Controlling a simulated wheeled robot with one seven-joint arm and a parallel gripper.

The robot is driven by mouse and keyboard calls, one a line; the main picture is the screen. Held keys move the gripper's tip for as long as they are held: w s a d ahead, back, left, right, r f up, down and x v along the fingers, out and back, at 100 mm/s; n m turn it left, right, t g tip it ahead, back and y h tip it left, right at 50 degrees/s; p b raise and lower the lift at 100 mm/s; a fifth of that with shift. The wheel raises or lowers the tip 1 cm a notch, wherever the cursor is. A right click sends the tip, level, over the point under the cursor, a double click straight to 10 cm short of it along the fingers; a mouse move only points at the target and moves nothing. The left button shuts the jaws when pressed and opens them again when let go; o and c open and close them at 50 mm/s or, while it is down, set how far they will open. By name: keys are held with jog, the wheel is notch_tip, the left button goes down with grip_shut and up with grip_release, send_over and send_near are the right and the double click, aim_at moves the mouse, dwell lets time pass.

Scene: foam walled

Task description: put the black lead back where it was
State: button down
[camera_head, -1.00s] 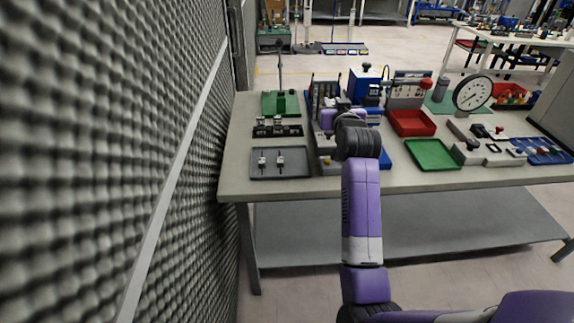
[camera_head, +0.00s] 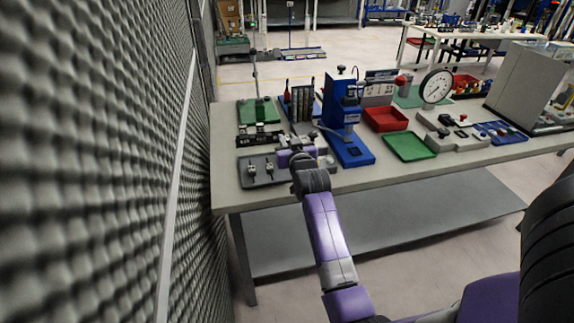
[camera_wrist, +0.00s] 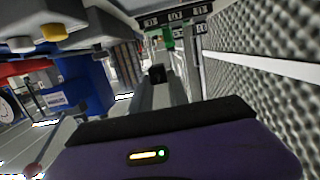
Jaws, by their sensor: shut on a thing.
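My gripper (camera_head: 288,157) is low over the left part of the table, just right of a grey tray and left of the blue press. In the wrist view its fingers (camera_wrist: 158,80) are close together around a small black piece, which I take to be the black lead (camera_wrist: 157,73). Only its end shows, and any cable is hidden. In the head view my gripper and arm hide the held piece. I cannot tell where the lead's former place is.
The grey tray (camera_head: 243,181) holds two small parts. Behind it are a black strip (camera_head: 262,138) and a green stand (camera_head: 258,112). The blue press (camera_head: 348,125), red tray (camera_head: 385,119) and green tray (camera_head: 410,147) lie to the right. A foam wall (camera_head: 95,160) borders the left.

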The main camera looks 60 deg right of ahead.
aim_at(288, 171)
notch_tip(288, 171, down, 10)
jog(key=shift+r, duration=0.1)
dwell(0.4)
jog(key=shift+f, duration=0.2)
jog(key=c, duration=1.3)
grip_release()
jog(key=shift+o, duration=0.2)
jog(key=shift+r, duration=0.2)
